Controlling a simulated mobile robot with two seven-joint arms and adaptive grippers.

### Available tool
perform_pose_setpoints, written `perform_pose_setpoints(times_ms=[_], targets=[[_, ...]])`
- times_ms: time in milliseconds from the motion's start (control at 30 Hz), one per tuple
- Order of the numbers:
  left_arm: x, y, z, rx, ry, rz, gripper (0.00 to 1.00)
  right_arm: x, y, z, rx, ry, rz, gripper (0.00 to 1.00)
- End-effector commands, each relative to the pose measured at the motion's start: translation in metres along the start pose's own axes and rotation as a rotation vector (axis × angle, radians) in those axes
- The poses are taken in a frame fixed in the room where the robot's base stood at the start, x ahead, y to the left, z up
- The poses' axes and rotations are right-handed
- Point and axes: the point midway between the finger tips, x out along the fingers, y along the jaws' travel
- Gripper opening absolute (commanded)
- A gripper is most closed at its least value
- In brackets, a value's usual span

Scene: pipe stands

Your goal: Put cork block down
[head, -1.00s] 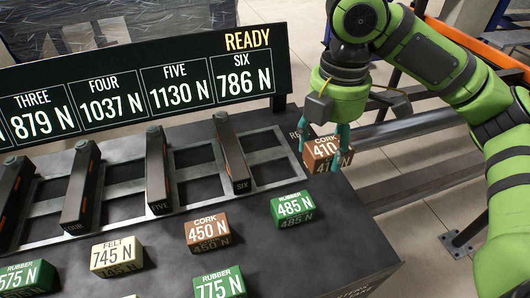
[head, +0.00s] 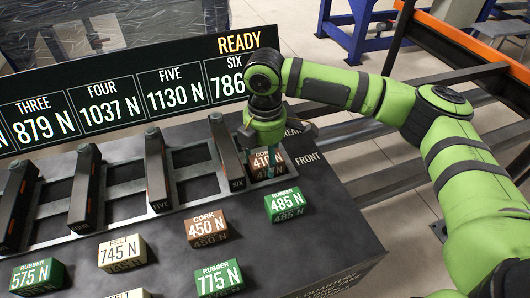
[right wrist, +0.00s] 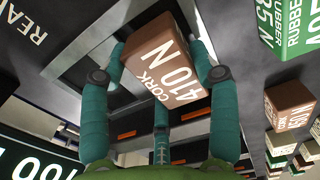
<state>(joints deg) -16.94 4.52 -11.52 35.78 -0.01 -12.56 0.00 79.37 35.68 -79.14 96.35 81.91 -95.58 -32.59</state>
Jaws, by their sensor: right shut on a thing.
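The brown cork block marked 410 N (head: 264,161) is in my right gripper (head: 267,168), at the right of the bar marked SIX, near the REAR and FRONT lettering on the dark bench top (head: 330,205). In the right wrist view the teal fingers close on both sides of the cork block (right wrist: 158,62), and its label faces the camera. The slotted frame lies beyond the block in that view. I cannot tell whether the block touches the bench or frame. My left gripper is not in view.
A green rubber block 485 N (head: 287,205) stands just in front of the held block. A cork block 450 N (head: 209,229), a felt block 745 N (head: 122,252) and a rubber block 775 N (head: 217,279) stand nearby. The display board (head: 130,95) rises behind the bars.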

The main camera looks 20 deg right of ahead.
Motion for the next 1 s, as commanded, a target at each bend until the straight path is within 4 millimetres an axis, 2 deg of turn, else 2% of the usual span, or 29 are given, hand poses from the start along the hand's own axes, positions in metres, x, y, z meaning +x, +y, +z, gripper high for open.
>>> perform_pose_setpoints(times_ms=[400, 433, 467, 867, 1000], targets=[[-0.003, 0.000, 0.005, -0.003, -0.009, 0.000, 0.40, 0.006, 0.000, 0.000, 0.001, 0.001, 0.000, 0.29], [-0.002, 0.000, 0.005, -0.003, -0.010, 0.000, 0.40, 0.006, 0.000, 0.000, 0.001, 0.001, 0.001, 0.73], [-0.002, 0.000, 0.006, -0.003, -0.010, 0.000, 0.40, 0.006, 0.000, 0.000, 0.001, 0.001, 0.002, 0.85], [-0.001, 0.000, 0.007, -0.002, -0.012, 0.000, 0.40, 0.004, 0.000, 0.000, 0.000, 0.001, 0.003, 0.85], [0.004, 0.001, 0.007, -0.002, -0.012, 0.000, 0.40, -0.010, 0.001, -0.001, 0.001, 0.002, 0.005, 0.85]])
